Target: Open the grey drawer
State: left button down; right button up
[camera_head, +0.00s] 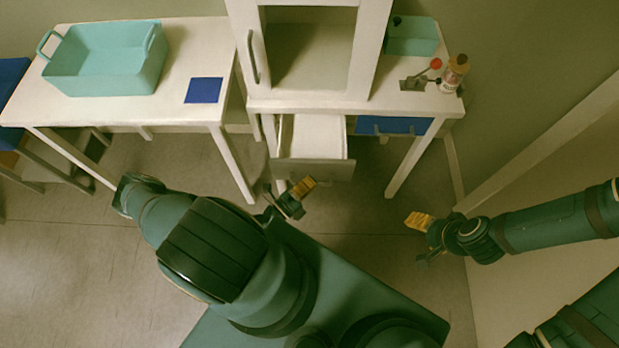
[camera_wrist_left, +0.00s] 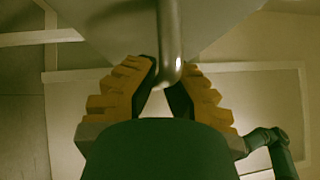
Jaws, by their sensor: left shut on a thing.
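The grey drawer (camera_head: 318,170) sticks out from under the white cabinet, and its pale, empty-looking inside shows from above. My left gripper (camera_head: 303,187) is at the drawer's front, toward its lower left part. In the left wrist view, the yellow-padded fingers of this gripper (camera_wrist_left: 168,78) are shut on the drawer's metal handle (camera_wrist_left: 170,40), one finger on each side of the bar. The drawer front (camera_wrist_left: 110,25) fills the top of that view. My right gripper (camera_head: 424,225) is apart from the furniture, over the floor at the right; its finger opening is unclear.
A blue-fronted drawer (camera_head: 388,126) sits shut to the right. The open-fronted cabinet (camera_head: 377,50) stands above the grey drawer. A bottle (camera_head: 455,72) stands on the right tabletop. A teal basket (camera_head: 110,68) and a blue mat (camera_head: 204,90) are on the left table. Floor (camera_head: 350,215) before the drawer is clear.

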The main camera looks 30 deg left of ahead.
pick_arm(q)
jog(key=shift+d, duration=0.2)
jog(key=c, duration=1)
grip_release()
jog(key=shift+w, duration=0.1)
jog(key=shift+a, duration=0.15)
jog(key=shift+s, duration=0.4)
jog(key=v, duration=1.1)
jog(key=shift+s+f, duration=0.1)
jog(key=shift+s, duration=0.05)
